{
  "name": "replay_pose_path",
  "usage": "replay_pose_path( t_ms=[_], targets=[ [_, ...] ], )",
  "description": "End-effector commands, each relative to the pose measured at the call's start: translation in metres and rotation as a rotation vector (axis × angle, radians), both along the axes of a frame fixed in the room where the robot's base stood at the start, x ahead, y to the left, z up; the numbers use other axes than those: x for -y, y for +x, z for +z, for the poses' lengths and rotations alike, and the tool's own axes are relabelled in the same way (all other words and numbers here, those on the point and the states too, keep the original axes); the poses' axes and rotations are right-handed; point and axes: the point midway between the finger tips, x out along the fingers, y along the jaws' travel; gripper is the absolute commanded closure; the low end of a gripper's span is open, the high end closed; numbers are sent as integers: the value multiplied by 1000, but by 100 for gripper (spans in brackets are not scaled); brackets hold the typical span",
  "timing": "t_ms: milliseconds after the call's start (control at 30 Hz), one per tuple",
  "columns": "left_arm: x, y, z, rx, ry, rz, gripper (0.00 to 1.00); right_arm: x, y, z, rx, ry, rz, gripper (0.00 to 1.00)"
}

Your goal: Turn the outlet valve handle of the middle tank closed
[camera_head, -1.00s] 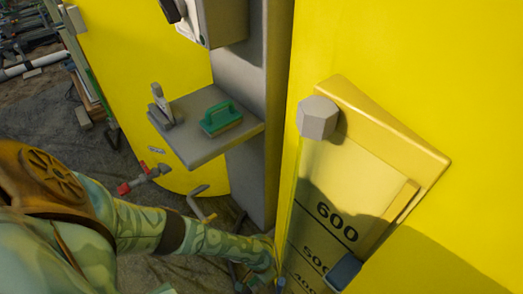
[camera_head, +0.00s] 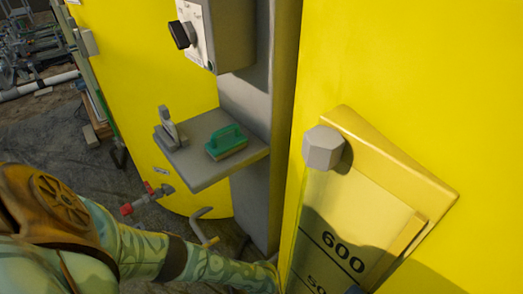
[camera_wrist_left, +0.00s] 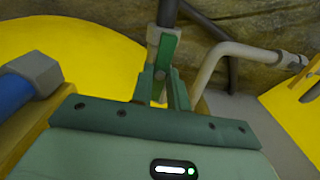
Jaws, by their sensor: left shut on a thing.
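In the wrist view my left gripper (camera_wrist_left: 162,72) has its green fingers brought together at a grey, block-like piece on a dark bar (camera_wrist_left: 167,13). It appears shut on the valve handle, though the fingers cover most of what they hold. A yellow tank curve (camera_wrist_left: 75,50) lies behind to the left. In the head view my left arm reaches right, low along the near yellow tank (camera_head: 430,80), and its gripper is out of sight. This tank carries a level gauge marked 600 (camera_head: 343,252). My right gripper is in neither view.
A red-ended valve (camera_head: 145,199) is on the far tank. A bent grey pipe (camera_wrist_left: 235,55) runs close right of my fingers.

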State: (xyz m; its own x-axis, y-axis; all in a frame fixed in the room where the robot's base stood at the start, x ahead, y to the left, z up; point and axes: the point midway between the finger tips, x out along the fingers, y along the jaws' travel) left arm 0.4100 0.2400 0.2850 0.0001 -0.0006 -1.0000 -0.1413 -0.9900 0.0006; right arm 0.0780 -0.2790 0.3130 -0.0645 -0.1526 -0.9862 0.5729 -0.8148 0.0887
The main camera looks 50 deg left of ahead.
Motion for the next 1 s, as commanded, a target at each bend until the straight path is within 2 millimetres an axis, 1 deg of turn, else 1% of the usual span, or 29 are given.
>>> replay_pose_path(
  t_ms=[167,400,1000],
  targets=[
    [0,-1,0,-2,0,-110,100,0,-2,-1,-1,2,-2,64],
    [0,-1,0,-3,1,-327,100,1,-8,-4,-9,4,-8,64],
    [-1,-1,-1,-3,2,-899,100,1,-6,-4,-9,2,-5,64]
  ],
)
